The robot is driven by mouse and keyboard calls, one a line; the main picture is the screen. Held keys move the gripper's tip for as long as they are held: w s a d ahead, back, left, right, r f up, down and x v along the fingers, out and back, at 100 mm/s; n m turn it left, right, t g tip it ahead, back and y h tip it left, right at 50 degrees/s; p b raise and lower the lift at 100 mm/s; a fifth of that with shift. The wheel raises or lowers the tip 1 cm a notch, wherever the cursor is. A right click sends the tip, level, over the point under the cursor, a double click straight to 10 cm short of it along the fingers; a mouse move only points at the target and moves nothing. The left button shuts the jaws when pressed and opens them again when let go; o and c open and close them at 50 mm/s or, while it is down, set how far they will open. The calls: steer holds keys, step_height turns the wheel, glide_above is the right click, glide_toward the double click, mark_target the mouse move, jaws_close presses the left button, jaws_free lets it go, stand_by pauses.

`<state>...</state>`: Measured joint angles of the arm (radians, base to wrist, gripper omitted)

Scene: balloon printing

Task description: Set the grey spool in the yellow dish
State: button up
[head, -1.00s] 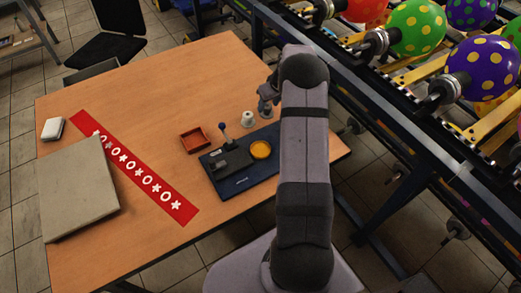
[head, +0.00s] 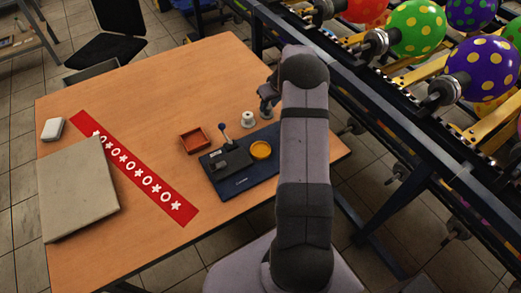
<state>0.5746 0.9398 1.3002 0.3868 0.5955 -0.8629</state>
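The yellow dish (head: 261,150) sits on the dark blue board (head: 242,184) near the right side of the wooden table, and it looks empty. A small greyish piece (head: 266,115), likely the grey spool, stands on the table behind the board, mostly hidden under my gripper. My gripper (head: 267,107) points down right over this piece. Its fingers are too small and dark to tell whether they are open or shut, or touching the piece. A white spool (head: 248,119) stands upright just left of it.
A red-orange tray (head: 195,140) lies further left. A red banner (head: 135,166), a grey-beige box (head: 78,190) and a white block (head: 52,129) lie at left. A balloon conveyor runs behind, at right.

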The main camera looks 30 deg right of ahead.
steer(key=shift+r+p, duration=0.3)
steer(key=shift+r, duration=0.45)
stand_by(0.8)
steer(key=shift+r+p, duration=1.65)
steer(key=shift+r, duration=1.4)
